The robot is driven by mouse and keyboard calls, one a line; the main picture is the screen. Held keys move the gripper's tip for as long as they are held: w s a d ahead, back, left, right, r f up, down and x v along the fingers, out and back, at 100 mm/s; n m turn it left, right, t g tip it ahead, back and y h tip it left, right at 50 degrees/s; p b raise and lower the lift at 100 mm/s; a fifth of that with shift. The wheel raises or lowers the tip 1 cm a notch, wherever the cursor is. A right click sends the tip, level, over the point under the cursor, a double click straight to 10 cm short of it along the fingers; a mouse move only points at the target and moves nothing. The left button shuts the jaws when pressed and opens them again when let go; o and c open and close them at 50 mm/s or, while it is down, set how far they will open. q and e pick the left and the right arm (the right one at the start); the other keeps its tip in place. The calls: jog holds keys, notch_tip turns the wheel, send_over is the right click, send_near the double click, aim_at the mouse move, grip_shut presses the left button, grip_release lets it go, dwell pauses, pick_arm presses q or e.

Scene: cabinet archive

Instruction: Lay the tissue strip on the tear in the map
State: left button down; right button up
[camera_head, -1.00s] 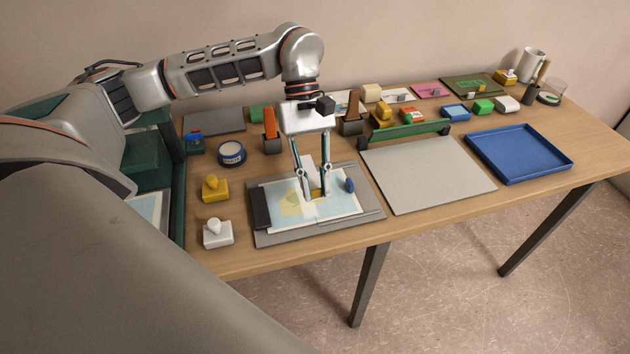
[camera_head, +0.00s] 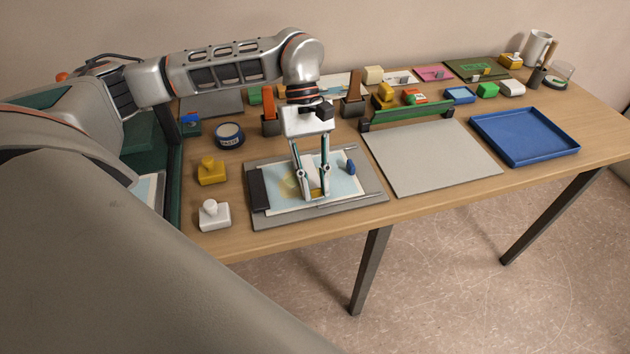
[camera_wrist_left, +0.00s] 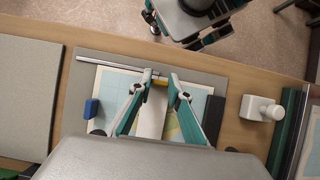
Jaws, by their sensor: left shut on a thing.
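The map (camera_head: 345,183) is a pale blue and cream sheet with a yellow patch, lying on a grey board (camera_head: 367,201). My left gripper (camera_head: 314,197) points down over the front middle of the map. It is shut on a small yellow piece (camera_wrist_left: 159,81) at the end of a white strip, apparently the tissue strip (camera_wrist_left: 151,116). The strip extends between the fingers over the map in the left wrist view. I cannot tell whether it touches the map. The tear is not discernible.
A black weight (camera_head: 258,190) and a blue piece (camera_head: 351,167) sit at the map's sides. A thin metal rod (camera_wrist_left: 108,64) lies along the board's front. White (camera_head: 214,215) and yellow (camera_head: 211,171) knobbed blocks stand left. A bare grey mat (camera_head: 432,160) and blue tray (camera_head: 525,138) lie right.

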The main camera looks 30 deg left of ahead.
dwell(0.4)
pick_arm(q)
jog(key=shift+f, duration=0.5)
jog(key=c, duration=1.8)
grip_release()
jog(key=shift+c, duration=0.4)
jog(key=shift+w+a+r, duration=0.15)
jog(key=shift+r, duration=0.3)
jog(key=shift+p+v, duration=2.4)
jog(key=shift+v, duration=0.7)
